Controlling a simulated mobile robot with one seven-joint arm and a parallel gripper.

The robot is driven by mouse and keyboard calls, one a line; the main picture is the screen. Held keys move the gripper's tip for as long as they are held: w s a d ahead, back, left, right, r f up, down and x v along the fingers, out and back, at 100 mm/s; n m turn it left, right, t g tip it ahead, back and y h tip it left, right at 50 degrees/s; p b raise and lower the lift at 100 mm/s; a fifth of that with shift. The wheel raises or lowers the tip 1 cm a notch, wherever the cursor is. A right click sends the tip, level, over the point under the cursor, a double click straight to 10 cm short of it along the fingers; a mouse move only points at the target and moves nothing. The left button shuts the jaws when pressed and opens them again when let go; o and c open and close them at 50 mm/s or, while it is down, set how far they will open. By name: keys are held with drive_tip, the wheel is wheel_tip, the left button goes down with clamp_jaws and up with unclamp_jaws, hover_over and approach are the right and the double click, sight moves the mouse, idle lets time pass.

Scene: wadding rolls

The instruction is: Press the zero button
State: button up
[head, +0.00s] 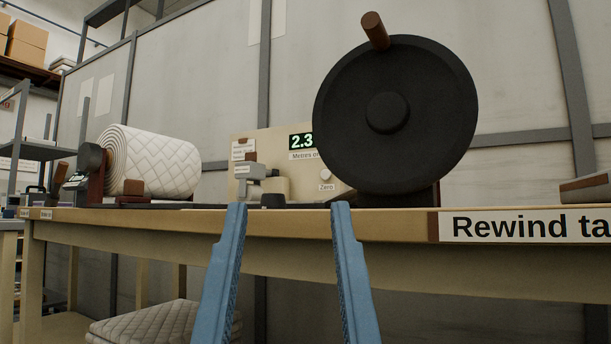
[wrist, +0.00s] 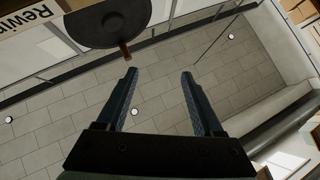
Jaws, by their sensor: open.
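The zero button (head: 325,174) is a small pale round knob above a label reading "Zero", low on the front of the cream counter box (head: 275,142). The box's green display (head: 301,141) shows "2.3", and its right side is hidden behind the black disc. My gripper (head: 286,206) is open and empty, its two blue fingers pointing up in front of the table edge, below the button. In the wrist view my gripper (wrist: 159,74) is also open with nothing between the fingers; the button does not show there.
The large black disc (head: 395,150) with a brown handle (head: 375,30) stands just right of the button. A quilted white roll (head: 155,160) lies at the left of the rewind table (head: 390,222). A grey clamp-like part (head: 250,172) stands before the box. Folded wadding (head: 150,325) lies below.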

clamp_jaws()
idle(1.4)
